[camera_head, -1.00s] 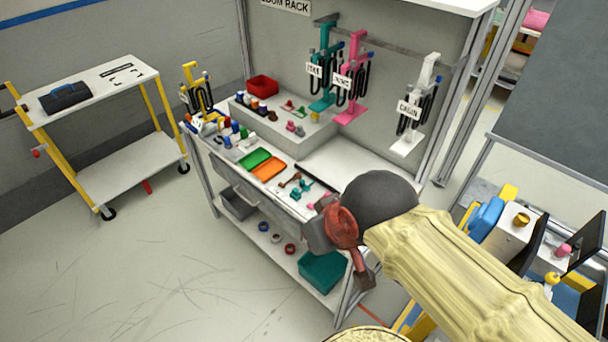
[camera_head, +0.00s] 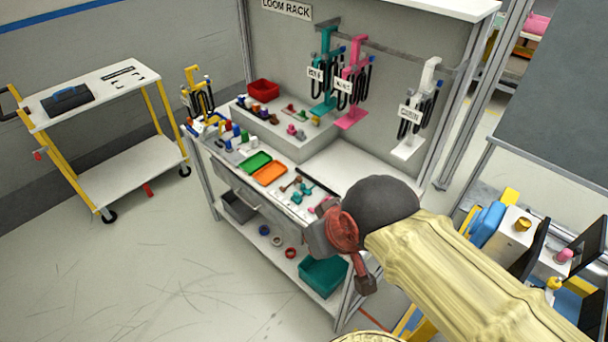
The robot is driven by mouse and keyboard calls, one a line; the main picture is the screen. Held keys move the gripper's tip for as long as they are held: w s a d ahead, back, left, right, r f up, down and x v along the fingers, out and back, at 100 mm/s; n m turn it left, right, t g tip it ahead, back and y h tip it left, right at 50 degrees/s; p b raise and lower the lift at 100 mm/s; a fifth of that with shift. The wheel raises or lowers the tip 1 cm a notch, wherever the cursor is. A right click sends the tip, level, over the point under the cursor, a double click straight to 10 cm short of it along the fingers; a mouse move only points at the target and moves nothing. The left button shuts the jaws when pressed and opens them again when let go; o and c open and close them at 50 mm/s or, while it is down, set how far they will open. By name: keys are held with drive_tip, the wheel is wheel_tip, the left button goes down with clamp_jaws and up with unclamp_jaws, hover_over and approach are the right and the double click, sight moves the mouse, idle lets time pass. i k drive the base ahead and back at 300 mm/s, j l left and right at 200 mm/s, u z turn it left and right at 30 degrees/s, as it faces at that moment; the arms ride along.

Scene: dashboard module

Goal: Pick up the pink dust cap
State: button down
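Small pink pieces (camera_head: 295,131) sit on the raised shelf of the loom rack; they are too small to tell which is a dust cap. Another small pink piece (camera_head: 325,205) shows at the bench's front edge, partly hidden by my wrist. A pink knob-like piece (camera_head: 563,256) sits on the equipment at the right. My gripper (camera_head: 364,285) hangs below my dark wrist, in front of the bench and apart from the shelf pieces. Its fingers are seen from behind, so open or shut does not show, and no held thing is visible.
The bench holds a green tray (camera_head: 257,162), an orange tray (camera_head: 269,174) and a red bin (camera_head: 263,90). Coloured stands (camera_head: 352,80) with looms hang behind. A teal bin (camera_head: 322,276) is on the lower shelf.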

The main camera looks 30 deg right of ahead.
sight(291, 130)
drive_tip(key=i+z, duration=0.15)
drive_tip(key=z, duration=0.3)
drive_tip(key=i+j+z, duration=0.1)
drive_tip(key=z, duration=0.35)
drive_tip(key=i+j+z, duration=0.25)
drive_tip(key=j, duration=0.4)
drive_tip(key=i+j+z, duration=0.1)
drive_tip(key=i+j, duration=0.15)
drive_tip(key=i+j+z, duration=0.1)
drive_tip(key=j, duration=0.3)
drive_tip(key=i+j+z, duration=0.1)
drive_tip(key=j, duration=0.25)
drive_tip(key=i+j+z, duration=0.15)
drive_tip(key=j, duration=0.25)
drive_tip(key=i+j, duration=0.1)
drive_tip(key=j, duration=0.2)
drive_tip(key=i+j, duration=0.1)
drive_tip(key=j, duration=0.2)
